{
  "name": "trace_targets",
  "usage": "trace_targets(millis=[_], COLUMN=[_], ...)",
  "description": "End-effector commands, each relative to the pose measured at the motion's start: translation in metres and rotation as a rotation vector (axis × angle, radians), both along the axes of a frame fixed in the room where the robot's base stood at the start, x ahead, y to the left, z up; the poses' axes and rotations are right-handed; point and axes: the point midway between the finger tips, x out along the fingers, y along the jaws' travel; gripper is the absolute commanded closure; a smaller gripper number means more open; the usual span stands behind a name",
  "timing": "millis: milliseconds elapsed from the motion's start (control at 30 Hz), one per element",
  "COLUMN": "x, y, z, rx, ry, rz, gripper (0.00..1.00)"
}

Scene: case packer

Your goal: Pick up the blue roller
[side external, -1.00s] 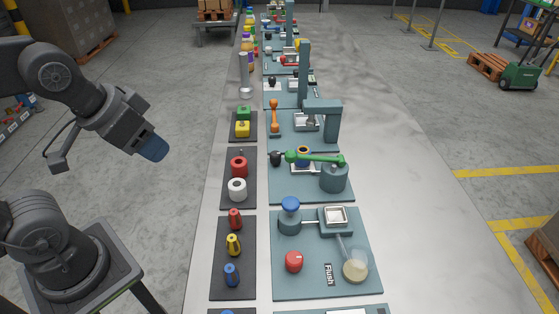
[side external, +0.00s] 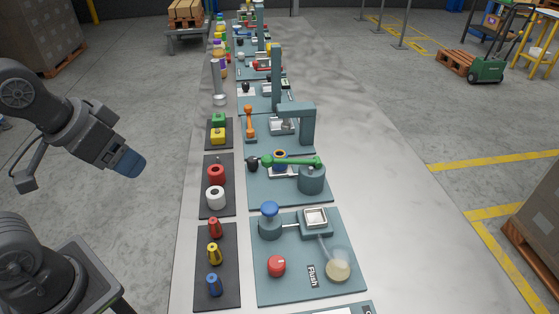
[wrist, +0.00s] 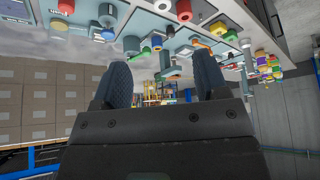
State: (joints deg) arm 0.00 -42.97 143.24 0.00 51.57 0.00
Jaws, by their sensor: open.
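A dark blue roller with an orange ring at its top (side external: 280,161) sits in the station with the green arm (side external: 292,161), in the side view. The green arm passes in front of it and hides part of it. My gripper (side external: 130,163) hangs in the air left of the bench, well apart from the roller. In the wrist view my gripper (wrist: 162,62) has its two dark blue fingers spread, with nothing held between them.
A red roller (side external: 216,174) and a white roller (side external: 216,198) stand on a black mat (side external: 209,211) at the bench's left edge. Red, yellow and blue (side external: 214,284) tapered pieces stand nearer. A grey post (side external: 277,78) rises farther back. The bench's right side is bare.

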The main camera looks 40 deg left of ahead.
Motion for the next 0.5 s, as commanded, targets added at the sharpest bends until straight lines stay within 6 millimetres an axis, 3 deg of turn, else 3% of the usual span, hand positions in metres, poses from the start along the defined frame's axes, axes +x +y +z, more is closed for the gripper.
trace_targets(millis=[333,500], x=[0.002,0.029], y=[0.000,-0.002], z=[0.002,0.019], rx=[0.004,0.060], ry=[0.002,0.041], rz=[-0.008,-0.125], gripper=[0.24,0.24])
